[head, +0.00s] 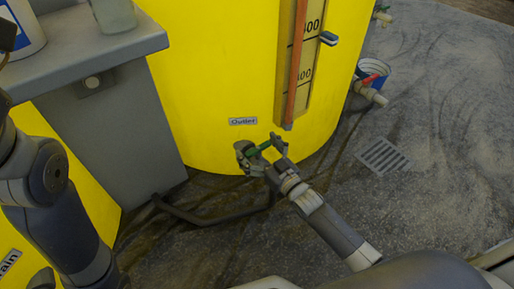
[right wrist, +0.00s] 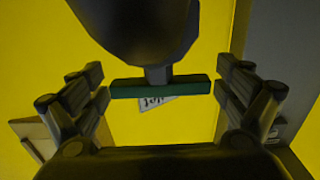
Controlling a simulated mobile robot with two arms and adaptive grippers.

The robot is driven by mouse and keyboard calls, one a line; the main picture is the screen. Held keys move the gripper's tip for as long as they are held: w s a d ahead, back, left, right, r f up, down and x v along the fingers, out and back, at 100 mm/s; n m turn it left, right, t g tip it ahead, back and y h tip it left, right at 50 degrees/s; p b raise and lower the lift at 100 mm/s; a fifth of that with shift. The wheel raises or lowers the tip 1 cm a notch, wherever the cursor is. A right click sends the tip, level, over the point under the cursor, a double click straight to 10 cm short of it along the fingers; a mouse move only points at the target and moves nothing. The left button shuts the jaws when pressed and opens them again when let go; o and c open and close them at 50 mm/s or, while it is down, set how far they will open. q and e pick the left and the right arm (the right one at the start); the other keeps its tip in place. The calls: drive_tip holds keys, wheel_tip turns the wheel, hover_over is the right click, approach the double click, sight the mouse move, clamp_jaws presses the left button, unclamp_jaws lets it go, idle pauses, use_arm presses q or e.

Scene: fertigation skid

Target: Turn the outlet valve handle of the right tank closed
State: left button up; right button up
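The yellow tank (head: 205,85) with the level gauge fills the middle of the head view. Its "Outlet" label (head: 243,121) sits above a valve with a green handle (head: 259,149). My right gripper (head: 265,152) is at this valve. In the right wrist view, the green handle (right wrist: 160,88) lies crosswise between the two spread fingers of my right gripper (right wrist: 160,90). Its ends are close to the fingertips; I cannot tell whether they touch.
A grey cabinet (head: 105,125) stands left of the tank, with another yellow tank (head: 85,185) at the lower left. A floor grate (head: 383,156) lies to the right, where the floor is open.

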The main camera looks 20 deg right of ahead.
drive_tip(key=shift+s, duration=0.1)
drive_tip(key=v, duration=1.2)
idle(0.4)
